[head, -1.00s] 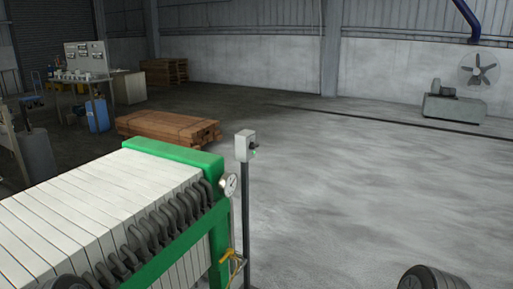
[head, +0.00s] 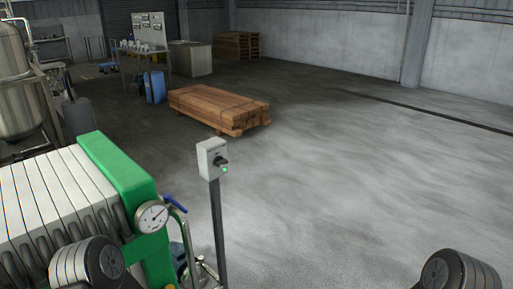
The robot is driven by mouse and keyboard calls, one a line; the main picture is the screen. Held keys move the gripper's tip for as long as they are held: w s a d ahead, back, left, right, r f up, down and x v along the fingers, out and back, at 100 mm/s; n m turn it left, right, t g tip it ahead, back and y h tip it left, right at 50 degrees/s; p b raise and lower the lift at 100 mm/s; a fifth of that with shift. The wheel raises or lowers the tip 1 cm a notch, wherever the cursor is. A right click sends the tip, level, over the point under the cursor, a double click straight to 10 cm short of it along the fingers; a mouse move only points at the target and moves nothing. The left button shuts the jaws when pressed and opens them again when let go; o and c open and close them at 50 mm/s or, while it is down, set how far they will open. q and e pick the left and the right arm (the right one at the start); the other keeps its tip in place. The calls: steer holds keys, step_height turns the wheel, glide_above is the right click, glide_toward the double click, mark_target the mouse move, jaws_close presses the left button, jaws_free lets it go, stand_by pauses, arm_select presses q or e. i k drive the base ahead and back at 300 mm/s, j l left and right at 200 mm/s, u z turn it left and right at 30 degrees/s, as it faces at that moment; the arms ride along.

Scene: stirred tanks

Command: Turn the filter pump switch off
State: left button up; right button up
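A small grey switch box (head: 212,158) stands on top of a dark post near the middle of the head view. The knob's exact angle is too small to tell. Parts of my two arms show at the bottom left and bottom right edges. Neither of my grippers is in view, and nothing of mine touches the box.
The green-framed filter press (head: 120,180) with white plates stands left of the post. A pressure gauge (head: 151,216) and a blue-handled valve (head: 175,204) sit at its near end. A timber stack (head: 218,107) lies behind. The floor to the right is clear.

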mark_target(219, 161)
steer(key=i+l, duration=0.2)
steer(key=l, duration=0.2)
steer(key=i+l+u, duration=0.1)
steer(key=l, duration=0.25)
steer(key=i+l+u, duration=0.1)
steer(key=l, duration=0.3)
steer(key=i+l, duration=0.25)
steer(key=l, duration=0.15)
steer(key=i+l+u, duration=0.1)
steer(key=l, duration=0.3)
steer(key=i+l, duration=0.2)
steer(key=l, duration=0.25)
steer(key=u, duration=0.05)
